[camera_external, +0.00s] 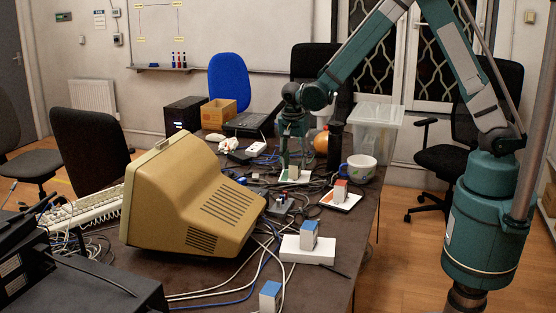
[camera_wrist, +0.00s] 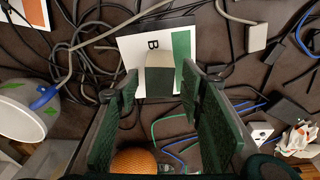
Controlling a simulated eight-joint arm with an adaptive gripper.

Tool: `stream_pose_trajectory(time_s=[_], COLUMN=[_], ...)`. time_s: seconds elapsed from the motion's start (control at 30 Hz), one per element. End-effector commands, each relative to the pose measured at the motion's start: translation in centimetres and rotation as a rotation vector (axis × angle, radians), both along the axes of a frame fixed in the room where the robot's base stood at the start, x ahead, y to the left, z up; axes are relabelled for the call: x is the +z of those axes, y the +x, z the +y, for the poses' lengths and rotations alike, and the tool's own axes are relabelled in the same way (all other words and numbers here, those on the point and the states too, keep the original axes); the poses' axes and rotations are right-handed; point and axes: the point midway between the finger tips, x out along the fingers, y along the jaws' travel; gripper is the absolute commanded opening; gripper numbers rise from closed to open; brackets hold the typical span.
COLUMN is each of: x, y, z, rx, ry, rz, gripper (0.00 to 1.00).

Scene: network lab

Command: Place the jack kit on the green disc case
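The green disc case (camera_wrist: 132,50), white with a green stripe and a letter B, lies flat on the table in the wrist view. It also shows below my gripper in the external view (camera_external: 283,180). A small block (camera_wrist: 160,72), pale with a dark green face, appears on the case; I take it for the jack kit, though similar blocks stand nearby. My gripper (camera_wrist: 160,83) points down over it, also in the external view (camera_external: 294,164). Its fingers are apart, one on each side of the block, with visible gaps. The block's contact with the case is partly hidden.
A white case with an orange block (camera_external: 340,192), a mug (camera_external: 359,168) and an orange ball (camera_external: 321,142) are close by. A blue-faced block (camera_external: 309,234) stands on a white case nearer the front. A big beige monitor (camera_external: 185,205) fills the left; cables clutter the table.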

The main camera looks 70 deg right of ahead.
Motion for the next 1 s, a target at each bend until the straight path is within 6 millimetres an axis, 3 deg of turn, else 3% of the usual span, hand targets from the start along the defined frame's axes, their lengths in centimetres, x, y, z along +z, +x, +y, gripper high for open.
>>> stream_pose_trajectory(time_s=[0.5, 0.7, 1.0], x=[7.7, 9.2, 9.6], y=[-0.1, -0.1, 0.0], z=[1.1, 1.4, 1.4], rx=[0.0, 0.0, 0.0], ry=[0.0, 0.0, 0.0], rz=[0.0, 0.0, 0.0], gripper=[0.39, 0.39, 0.39])
